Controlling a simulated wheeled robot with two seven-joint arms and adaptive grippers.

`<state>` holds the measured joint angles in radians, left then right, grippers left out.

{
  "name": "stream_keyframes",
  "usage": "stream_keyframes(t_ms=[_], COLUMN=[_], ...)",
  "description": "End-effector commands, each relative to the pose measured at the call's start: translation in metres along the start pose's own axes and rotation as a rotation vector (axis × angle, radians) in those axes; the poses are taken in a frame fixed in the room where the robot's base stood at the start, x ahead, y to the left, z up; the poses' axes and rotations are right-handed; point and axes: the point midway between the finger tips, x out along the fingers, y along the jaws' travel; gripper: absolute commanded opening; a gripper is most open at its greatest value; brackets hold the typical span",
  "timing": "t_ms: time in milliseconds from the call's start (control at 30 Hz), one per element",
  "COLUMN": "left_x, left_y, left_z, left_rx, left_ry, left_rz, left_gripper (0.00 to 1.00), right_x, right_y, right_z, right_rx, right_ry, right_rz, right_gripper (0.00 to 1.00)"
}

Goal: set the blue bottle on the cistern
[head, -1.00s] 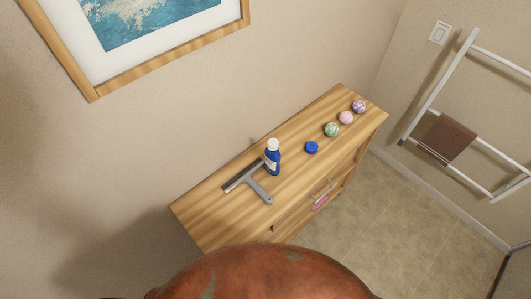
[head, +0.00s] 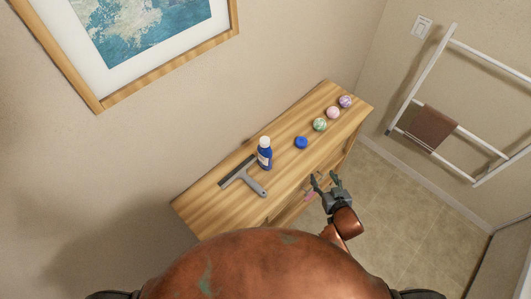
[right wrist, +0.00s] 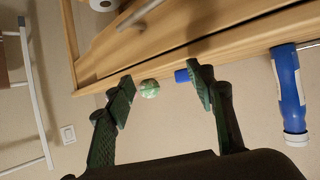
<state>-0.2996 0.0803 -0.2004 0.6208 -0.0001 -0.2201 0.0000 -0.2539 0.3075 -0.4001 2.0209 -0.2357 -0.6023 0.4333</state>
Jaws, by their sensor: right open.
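The blue bottle (head: 265,153) with a white cap stands upright on the wooden dresser (head: 200,208), beside a grey squeegee. It also shows in the right wrist view (right wrist: 289,88), at the right edge and outside my fingers. My right gripper (head: 325,181) is open and empty in front of the dresser's front side, to the right of the bottle and apart from it. Its two green fingers (right wrist: 163,92) stand wide apart in the right wrist view. My left gripper is not in view. No cistern shows in these frames.
The squeegee (head: 243,177) lies left of the bottle. A blue round lid-like thing (head: 301,142) and green (head: 320,125), pink (head: 333,112) and purple (head: 345,101) balls line the dresser top. A white rack (head: 425,75) with a brown towel (head: 432,129) stands right. Floor between is clear.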

Motion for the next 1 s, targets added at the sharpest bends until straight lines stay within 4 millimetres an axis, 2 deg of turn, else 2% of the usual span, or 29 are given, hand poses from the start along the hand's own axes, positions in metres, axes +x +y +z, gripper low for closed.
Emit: stream_keyframes(t_ms=[33,100,267,433,500,633,767,1000], left_x=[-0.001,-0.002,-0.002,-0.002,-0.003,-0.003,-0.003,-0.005], left_y=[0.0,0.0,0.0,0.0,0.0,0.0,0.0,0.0], left_z=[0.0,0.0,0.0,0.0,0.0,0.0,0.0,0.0], left_rx=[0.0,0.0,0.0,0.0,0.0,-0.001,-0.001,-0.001], left_ry=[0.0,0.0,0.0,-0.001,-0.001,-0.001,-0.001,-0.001], left_rz=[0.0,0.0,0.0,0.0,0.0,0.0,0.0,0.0], left_gripper=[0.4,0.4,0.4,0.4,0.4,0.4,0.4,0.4], right_x=[0.003,0.008,0.018,0.021,0.019,0.013,0.01,0.026], right_y=[-0.01,-0.024,-0.059,-0.106,-0.127,-0.156,-0.17,-0.186], right_z=[-0.018,-0.035,-0.066,-0.092,-0.1,-0.105,-0.107,-0.117], right_rx=[-0.01,-0.017,-0.039,-0.071,-0.087,-0.106,-0.113,-0.113], right_ry=[0.047,0.105,0.226,0.349,0.392,0.439,0.457,0.461], right_rz=[-0.027,-0.068,-0.179,-0.346,-0.426,-0.548,-0.605,-0.613], right_gripper=[0.5,0.5,0.5,0.5,0.5,0.5,0.5,0.5])
